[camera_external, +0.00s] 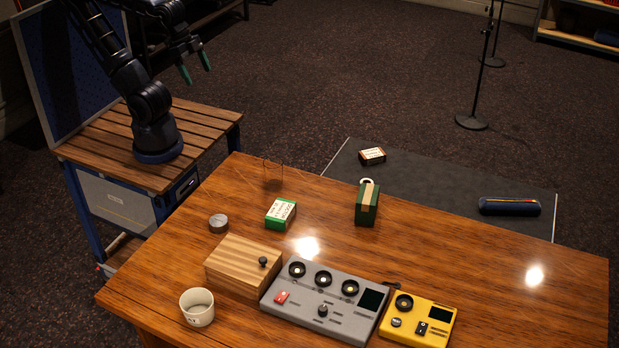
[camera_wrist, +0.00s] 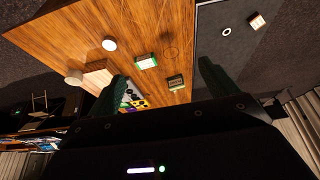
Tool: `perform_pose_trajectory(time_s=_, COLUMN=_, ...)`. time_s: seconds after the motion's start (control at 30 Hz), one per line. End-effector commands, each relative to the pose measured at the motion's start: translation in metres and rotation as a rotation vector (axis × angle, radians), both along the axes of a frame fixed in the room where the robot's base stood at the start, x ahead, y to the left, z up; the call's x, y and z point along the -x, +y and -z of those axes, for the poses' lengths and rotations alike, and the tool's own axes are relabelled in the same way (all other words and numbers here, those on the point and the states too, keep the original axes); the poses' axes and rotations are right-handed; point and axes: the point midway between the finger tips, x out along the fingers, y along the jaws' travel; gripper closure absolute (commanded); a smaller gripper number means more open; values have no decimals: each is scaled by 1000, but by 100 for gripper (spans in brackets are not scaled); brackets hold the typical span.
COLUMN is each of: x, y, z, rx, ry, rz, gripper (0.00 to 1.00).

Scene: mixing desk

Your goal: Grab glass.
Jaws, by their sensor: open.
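A faint, clear outline that looks like a drinking glass (camera_external: 272,172) stands near the back left edge of the wooden table, and it is hard to make out. In the wrist view it appears as a thin dark ring (camera_wrist: 171,53) on the wood. My gripper (camera_external: 196,67) is open and empty, raised high behind the table, well apart from the glass. In the wrist view its two green fingers (camera_wrist: 162,71) are spread wide with nothing between them.
Near the glass are a green-and-white box (camera_external: 281,213), a small grey tin (camera_external: 218,223) and a green block (camera_external: 367,203). A wooden box (camera_external: 243,266), white cup (camera_external: 197,307), grey mixer (camera_external: 325,301) and yellow device (camera_external: 418,319) stand in front.

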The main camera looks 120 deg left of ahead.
Motion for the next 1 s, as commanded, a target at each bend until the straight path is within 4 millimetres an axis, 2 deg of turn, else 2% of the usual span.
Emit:
perform_pose_trajectory(time_s=0.23, x=-4, y=0, z=1, rx=10, ry=6, rz=-15, gripper=14)
perform_pose_trajectory(time_s=0.37, x=-19, y=0, z=4, rx=51, ry=30, rz=-79, gripper=14)
perform_pose_trajectory(time_s=0.77, x=-95, y=1, z=36, rx=243, ry=156, rz=-454, gripper=14)
perform_pose_trajectory(time_s=1.0, x=-139, y=4, z=67, rx=328, ry=235, rz=-698, gripper=14)
